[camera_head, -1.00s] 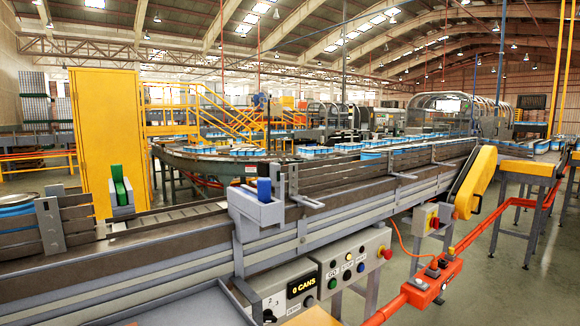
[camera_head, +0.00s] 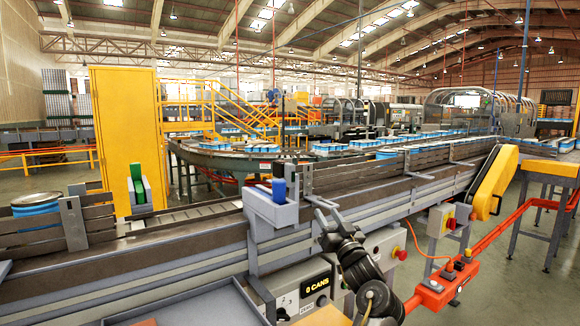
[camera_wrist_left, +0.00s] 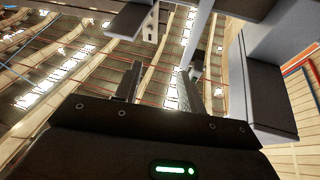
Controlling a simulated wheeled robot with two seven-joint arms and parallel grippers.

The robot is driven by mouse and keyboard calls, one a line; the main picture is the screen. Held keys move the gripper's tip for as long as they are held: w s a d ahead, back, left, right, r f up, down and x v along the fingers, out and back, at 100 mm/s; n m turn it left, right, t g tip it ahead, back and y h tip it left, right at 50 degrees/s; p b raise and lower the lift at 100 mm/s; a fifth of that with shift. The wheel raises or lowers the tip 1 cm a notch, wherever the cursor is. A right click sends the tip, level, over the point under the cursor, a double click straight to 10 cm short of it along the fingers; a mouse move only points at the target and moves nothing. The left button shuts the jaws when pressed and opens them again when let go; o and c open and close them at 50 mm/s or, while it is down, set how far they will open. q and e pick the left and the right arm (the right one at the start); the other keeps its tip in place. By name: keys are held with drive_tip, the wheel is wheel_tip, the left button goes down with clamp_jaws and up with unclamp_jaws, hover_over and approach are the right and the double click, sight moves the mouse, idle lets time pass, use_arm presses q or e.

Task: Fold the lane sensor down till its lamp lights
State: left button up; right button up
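I cannot tell for certain which part is the lane sensor. A grey upright bracket (camera_head: 307,181) with a flat plate stands on the near conveyor rail, beside a grey housing (camera_head: 270,210) holding a blue block (camera_head: 279,190). No lit lamp shows on them. My left gripper (camera_head: 322,218) is just below and right of this bracket; contact cannot be told. In the left wrist view my gripper (camera_wrist_left: 158,88) is open, nothing between its fingers, with grey parts (camera_wrist_left: 262,85) above and to the right. My right gripper is out of view.
A similar grey housing with a green block (camera_head: 138,184) stands across the lane. A blue-sided can (camera_head: 36,205) sits at left. A control box showing "0 CANS" (camera_head: 316,287) hangs below the rail, partly behind my arm. An orange box (camera_head: 447,285) is at right.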

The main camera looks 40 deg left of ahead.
sight(293, 170)
use_arm(q)
drive_tip(key=s+a+r+n+g+y, duration=0.2)
drive_tip(key=s+r+n+g, duration=0.3)
drive_tip(key=r, duration=0.4)
drive_tip(key=p+x, duration=0.1)
drive_tip(key=x, duration=0.4)
drive_tip(key=p+x, duration=0.2)
drive_tip(key=x, duration=0.4)
drive_tip(key=shift+s+a, duration=0.1)
drive_tip(key=shift+s, duration=0.1)
drive_tip(key=shift+p, duration=0.3)
clamp_jaws()
